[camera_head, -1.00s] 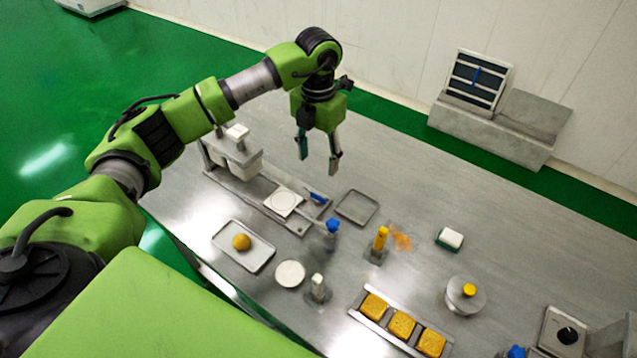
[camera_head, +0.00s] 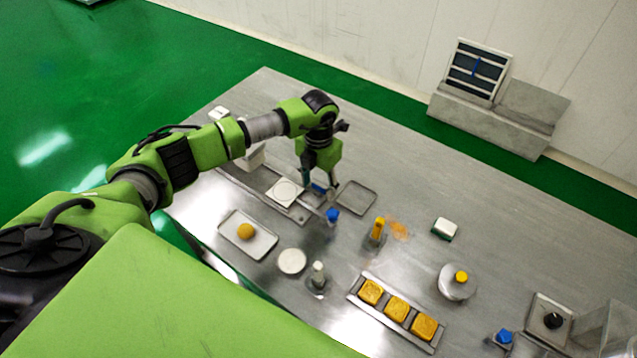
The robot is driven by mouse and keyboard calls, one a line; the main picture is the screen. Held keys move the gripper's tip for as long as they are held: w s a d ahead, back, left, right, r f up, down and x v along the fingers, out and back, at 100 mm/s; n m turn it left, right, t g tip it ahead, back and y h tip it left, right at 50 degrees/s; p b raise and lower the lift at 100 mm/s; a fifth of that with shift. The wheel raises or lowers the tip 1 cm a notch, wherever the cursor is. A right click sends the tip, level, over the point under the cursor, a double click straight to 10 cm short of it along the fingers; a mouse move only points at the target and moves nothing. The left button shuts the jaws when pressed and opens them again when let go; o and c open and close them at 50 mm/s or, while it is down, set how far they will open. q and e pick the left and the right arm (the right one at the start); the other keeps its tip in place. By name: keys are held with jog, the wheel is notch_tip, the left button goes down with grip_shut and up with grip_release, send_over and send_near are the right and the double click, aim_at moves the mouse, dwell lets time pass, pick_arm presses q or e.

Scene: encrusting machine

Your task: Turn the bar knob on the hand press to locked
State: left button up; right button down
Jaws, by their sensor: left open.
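The hand press stands at the table's far left, its pale upright body mostly behind my left arm. A small blue bar knob (camera_head: 317,189) is at the base's right end. My left gripper (camera_head: 319,188) points down over this end, open, with one finger on each side of the blue bar. I cannot tell whether the fingers touch it. The knob's lock marks are too small to read. My right gripper is not in view.
A blue-topped post (camera_head: 332,215) stands just in front of the gripper, and an empty tray (camera_head: 356,197) lies to its right.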

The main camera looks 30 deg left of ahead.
pick_arm(q)
jog(key=c, duration=1.1)
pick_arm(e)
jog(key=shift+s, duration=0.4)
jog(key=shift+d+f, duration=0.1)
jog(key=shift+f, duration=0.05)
